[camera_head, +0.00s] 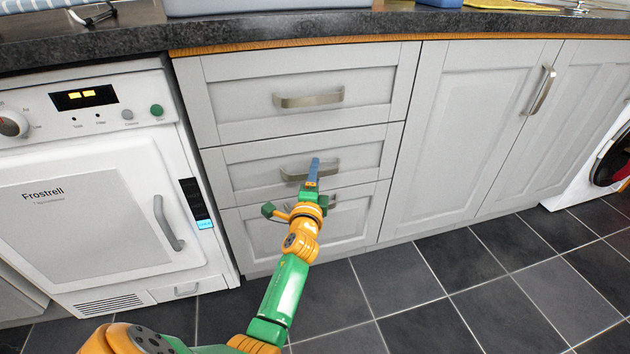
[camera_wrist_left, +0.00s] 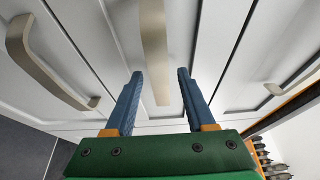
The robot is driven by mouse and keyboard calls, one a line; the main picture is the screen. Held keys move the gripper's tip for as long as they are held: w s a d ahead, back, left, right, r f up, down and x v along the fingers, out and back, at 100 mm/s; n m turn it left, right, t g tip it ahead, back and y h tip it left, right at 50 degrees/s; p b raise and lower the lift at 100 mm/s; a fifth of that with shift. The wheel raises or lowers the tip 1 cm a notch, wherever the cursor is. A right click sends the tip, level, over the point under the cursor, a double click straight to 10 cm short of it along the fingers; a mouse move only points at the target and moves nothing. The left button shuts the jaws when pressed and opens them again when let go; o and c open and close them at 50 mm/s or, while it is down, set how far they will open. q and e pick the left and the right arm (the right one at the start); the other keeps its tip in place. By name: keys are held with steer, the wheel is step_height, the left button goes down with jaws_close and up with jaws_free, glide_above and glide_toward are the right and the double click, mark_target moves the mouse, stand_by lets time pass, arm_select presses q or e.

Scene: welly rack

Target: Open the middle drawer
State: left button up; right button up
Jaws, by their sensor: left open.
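The middle drawer (camera_head: 245,172) is a pale grey front, shut flush between the top and bottom drawers. Its metal bar handle (camera_head: 331,168) is partly covered by my left gripper (camera_head: 314,164) in the head view. In the left wrist view the handle (camera_wrist_left: 153,40) runs down from the top edge, and its lower end lies in line with the gap between the blue fingers. My left gripper (camera_wrist_left: 160,72) is open, with one finger on each side of that line. I cannot tell whether the fingers touch the handle. My right gripper is not in view.
The top drawer (camera_head: 225,105) and bottom drawer (camera_head: 355,222) are shut, with similar handles. A white dryer (camera_head: 90,215) stands left and a cupboard (camera_head: 465,140) right. A dark worktop (camera_head: 250,28) overhangs above. The tiled floor (camera_head: 430,300) in front is clear.

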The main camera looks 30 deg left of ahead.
arm_select(q)
steer(key=shift+a, duration=0.15)
jaws_close()
stand_by(1.4)
